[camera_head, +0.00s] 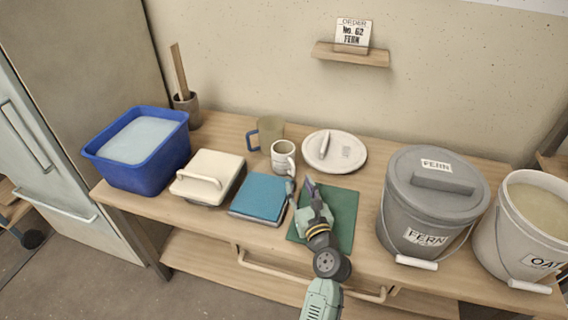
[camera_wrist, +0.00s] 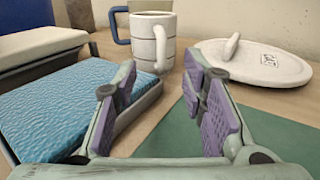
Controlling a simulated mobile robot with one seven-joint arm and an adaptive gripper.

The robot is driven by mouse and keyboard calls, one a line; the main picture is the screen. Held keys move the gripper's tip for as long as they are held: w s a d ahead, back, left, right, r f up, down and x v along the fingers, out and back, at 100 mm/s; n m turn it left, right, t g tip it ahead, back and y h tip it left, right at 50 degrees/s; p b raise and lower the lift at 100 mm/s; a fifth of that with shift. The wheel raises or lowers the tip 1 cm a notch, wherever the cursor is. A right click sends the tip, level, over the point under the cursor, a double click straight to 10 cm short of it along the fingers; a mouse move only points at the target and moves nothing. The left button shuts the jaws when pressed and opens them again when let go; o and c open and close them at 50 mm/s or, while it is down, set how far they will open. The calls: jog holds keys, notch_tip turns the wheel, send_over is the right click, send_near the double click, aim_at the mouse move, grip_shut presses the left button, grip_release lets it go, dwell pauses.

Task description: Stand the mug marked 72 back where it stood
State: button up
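A white banded mug (camera_head: 283,157) stands upright on the table in front of a tan mug (camera_head: 270,130) with a blue handle. In the wrist view the white mug (camera_wrist: 151,40) stands ahead of my gripper and partly hides the tan mug, whose blue handle (camera_wrist: 117,25) shows at its left. I cannot read the number 72 on either mug.
A blue sponge-topped tray (camera_head: 259,196) lies left of my gripper, a green mat (camera_head: 342,215) under and right. A white lid (camera_head: 350,140) lies behind. A grey FERN bucket (camera_head: 430,190), OAT bucket (camera_head: 520,240), blue tub (camera_head: 160,165) and cream-lidded box (camera_head: 215,165) flank these.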

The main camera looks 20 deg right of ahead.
aim_at(293, 171)
jog(key=shift+w, duration=0.45)
jog(key=w+p, duration=0.1)
jog(key=w, duration=0.5)
jog(key=shift+w+d+p, duration=0.15)
jog(key=shift+w+p, duration=0.15)
jog(key=shift+w, duration=0.05)
grip_shut()
